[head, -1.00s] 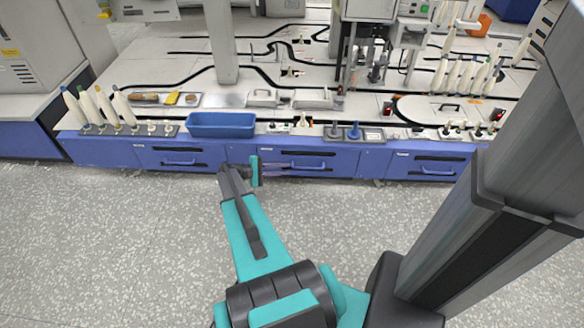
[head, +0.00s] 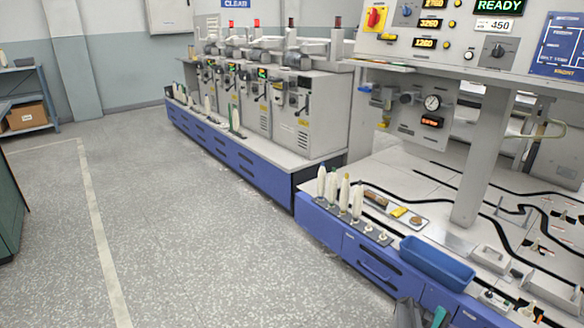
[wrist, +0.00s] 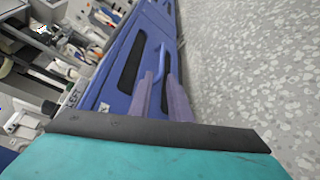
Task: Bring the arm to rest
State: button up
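My gripper (wrist: 162,78) shows in the wrist view as two purple-grey fingers standing apart. Nothing is between them, and a blue drawer front (wrist: 130,62) with its handle shows behind. In the head view only a grey and teal piece of my arm shows at the bottom edge, in front of the blue cabinet. The fingers are out of sight there. On the bench top, a blue tray (head: 437,262) looks empty as far as I can see. Several pale bobbins (head: 344,196) stand upright on a peg strip to its left.
A shallow tray (head: 375,199) with a brown and a yellow item lies behind the bobbins. A row of grey machines (head: 262,100) stands on another blue cabinet further back. The speckled floor (head: 190,220) to the left is wide and clear. A green cabinet (head: 8,210) is at the left edge.

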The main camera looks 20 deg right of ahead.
jog(key=w+a+r+n+t+p, duration=0.1)
jog(key=w+a+r+p, duration=0.25)
jog(key=a, duration=0.35)
jog(key=w+a+r+n+t+h+p, duration=0.1)
jog(key=w+a+r+n+t+p, duration=0.1)
jog(key=a+p, duration=0.4)
jog(key=w+a+r+n+t+p, duration=0.1)
jog(key=w+a+r+p, duration=0.2)
jog(key=a, duration=0.6)
jog(key=s+a+r+y+p, duration=0.2)
jog(key=s+a+y+p, duration=0.1)
jog(key=a, duration=1)
jog(key=s+a+r+t+y+p, duration=0.1)
jog(key=s+a+r+y+p, duration=0.2)
jog(key=s+a, duration=0.5)
jog(key=s+a+r+t+y+p, duration=0.1)
jog(key=s+a+y+p, duration=0.4)
jog(key=a, duration=1.4)
jog(key=shift+s+a+r+p, duration=0.35)
jog(key=shift+s+r, duration=0.25)
jog(key=shift+r, duration=0.3)
